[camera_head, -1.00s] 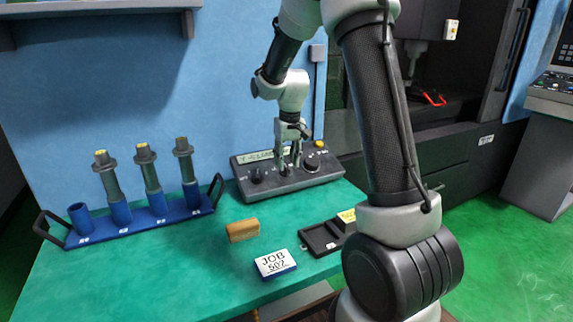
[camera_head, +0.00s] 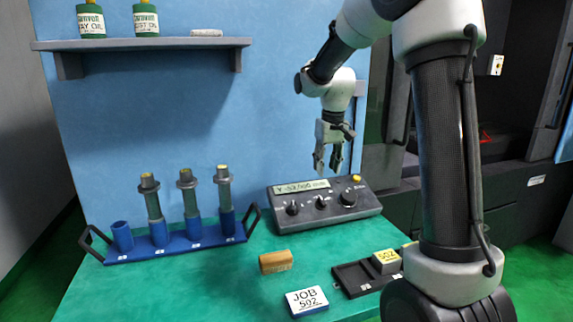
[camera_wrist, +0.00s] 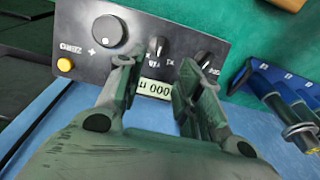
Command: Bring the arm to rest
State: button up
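My gripper (camera_head: 328,165) hangs above the back edge of a dark control box (camera_head: 325,207) with several knobs, a display and a yellow button. Its fingers are apart with nothing between them, and they do not touch the box in the head view. In the wrist view the open gripper (camera_wrist: 155,85) shows in front of the box's panel (camera_wrist: 190,25), and its fingers cover part of the display. My arm reaches in from the upper right, bent at the elbow.
A blue rack (camera_head: 185,248) with several upright cylinders stands at left. A tan block (camera_head: 275,262), a JOB 502 sign (camera_head: 306,301) and a black tray (camera_head: 350,276) with a yellow-topped block (camera_head: 386,261) lie in front. A shelf (camera_head: 180,43) with bottles hangs upper left.

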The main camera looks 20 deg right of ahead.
jog(key=s+r+t, duration=0.1)
jog(key=s+r, duration=0.1)
jog(key=s, duration=1.3)
jog(key=s+r+t, duration=0.1)
jog(key=s+r, duration=0.1)
jog(key=s, duration=1.3)
jog(key=shift+a+r+t, duration=0.35)
jog(key=shift+r+t, duration=0.05)
jog(key=shift+s, duration=0.1)
